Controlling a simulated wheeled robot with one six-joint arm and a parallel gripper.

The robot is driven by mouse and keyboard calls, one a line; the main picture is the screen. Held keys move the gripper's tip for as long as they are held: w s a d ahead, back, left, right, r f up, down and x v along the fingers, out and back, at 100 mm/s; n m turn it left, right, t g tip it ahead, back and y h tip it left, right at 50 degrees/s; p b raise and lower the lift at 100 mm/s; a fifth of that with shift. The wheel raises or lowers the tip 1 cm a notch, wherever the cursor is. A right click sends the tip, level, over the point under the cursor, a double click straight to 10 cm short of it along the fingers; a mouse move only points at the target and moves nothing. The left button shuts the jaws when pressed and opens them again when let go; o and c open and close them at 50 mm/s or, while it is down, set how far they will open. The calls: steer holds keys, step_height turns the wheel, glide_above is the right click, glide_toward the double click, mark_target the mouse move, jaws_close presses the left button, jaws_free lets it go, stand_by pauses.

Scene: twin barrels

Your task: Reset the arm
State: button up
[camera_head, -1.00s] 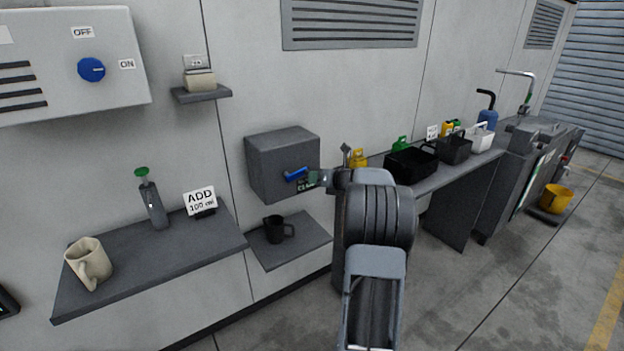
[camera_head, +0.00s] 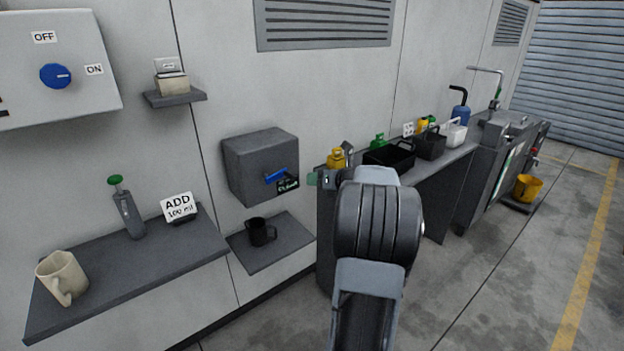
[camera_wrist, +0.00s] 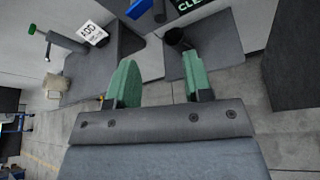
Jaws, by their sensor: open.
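My gripper (camera_wrist: 158,82) is open in the wrist view, with its two green fingers apart and nothing between them. In the head view, my arm reaches forward in the middle and my gripper (camera_head: 318,179) shows only partly at its far end. It is apart from the grey box (camera_head: 262,165) with the blue lever (camera_head: 277,175) on the wall to its left. A black mug (camera_head: 259,232) stands on the small shelf under that box.
A long shelf (camera_head: 130,275) at left holds a cream mug (camera_head: 62,277), a green-topped bottle (camera_head: 127,207) and an "ADD 100 ml" sign (camera_head: 179,207). A counter at right bears black baskets (camera_head: 390,158) and a white one (camera_head: 453,134).

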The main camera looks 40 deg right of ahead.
stand_by(0.3)
steer(key=s+a+f+n+g+y+p, duration=0.1)
steer(key=s+a+f+n+g, duration=0.25)
steer(key=a+n, duration=0.4)
steer(key=s+a+f+n+g+y+p, duration=0.15)
steer(key=s+a+n+g, duration=0.3)
steer(key=n, duration=0.65)
steer(key=s+a+r+n+h+p, duration=0.1)
steer(key=s+a+r+n+p, duration=0.2)
steer(key=a+n, duration=0.4)
steer(key=s+a+r+n+g+h+p, duration=0.1)
steer(key=s+a+r+n+p, duration=0.2)
steer(key=a+n, duration=0.4)
steer(key=s+a+r+n+g+h+p, duration=0.1)
steer(key=s+a+r+n+h+p, duration=0.1)
steer(key=a+n, duration=0.5)
step_height(320, 180, up, 2)
steer(key=s+a+p, duration=0.1)
steer(key=s, duration=0.1)
steer(key=shift+s+a+r+p, duration=0.2)
steer(key=shift+s+p, duration=0.1)
steer(key=shift+n, duration=0.25)
